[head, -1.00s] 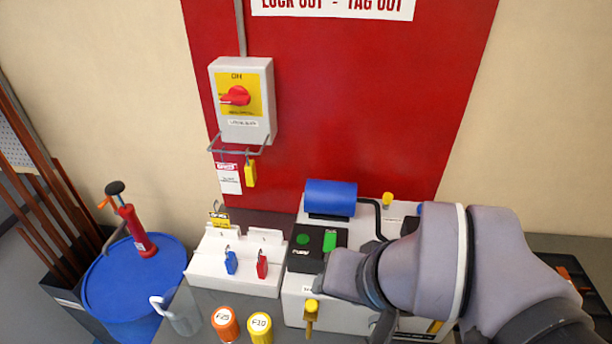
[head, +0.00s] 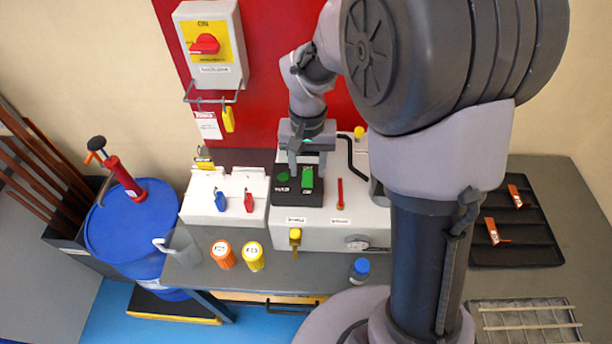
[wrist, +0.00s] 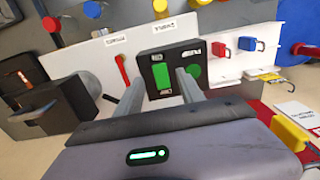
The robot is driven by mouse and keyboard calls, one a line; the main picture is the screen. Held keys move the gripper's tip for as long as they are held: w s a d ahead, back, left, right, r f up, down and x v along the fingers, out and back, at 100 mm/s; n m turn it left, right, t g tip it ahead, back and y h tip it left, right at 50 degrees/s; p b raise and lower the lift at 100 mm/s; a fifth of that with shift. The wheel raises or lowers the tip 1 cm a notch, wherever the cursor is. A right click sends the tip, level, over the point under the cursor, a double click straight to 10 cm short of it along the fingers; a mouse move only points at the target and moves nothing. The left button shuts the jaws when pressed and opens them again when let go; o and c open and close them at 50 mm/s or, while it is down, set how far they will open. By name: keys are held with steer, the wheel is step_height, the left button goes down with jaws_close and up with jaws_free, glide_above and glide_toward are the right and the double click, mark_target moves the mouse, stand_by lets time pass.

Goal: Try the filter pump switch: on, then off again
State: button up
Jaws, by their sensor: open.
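The switch box (head: 312,199) is black and sits on top of the white machine housing (head: 270,232). It carries a round green element (head: 283,176) on the left and an upright green rocker (head: 307,179) on the right. In the wrist view the rocker (wrist: 160,75) shows between my fingers, with the round green element (wrist: 194,71) beside the right finger. My gripper (head: 306,162) is open and empty, pointing down over the back of the switch box. It also shows in the wrist view (wrist: 158,82). I cannot tell whether a fingertip touches the box.
A red lever (head: 340,193) stands right of the box. A yellow-handled valve (head: 295,238) is on the front. Left are a white padlock stand (head: 190,205) and orange (head: 223,254) and yellow (head: 253,257) containers. The red isolator (head: 207,44) hangs behind. A dark tray (head: 530,245) lies right.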

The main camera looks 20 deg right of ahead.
mark_target(307, 182)
steer(key=shift+f+b, duration=0.35)
steer(key=shift+f, duration=1.65)
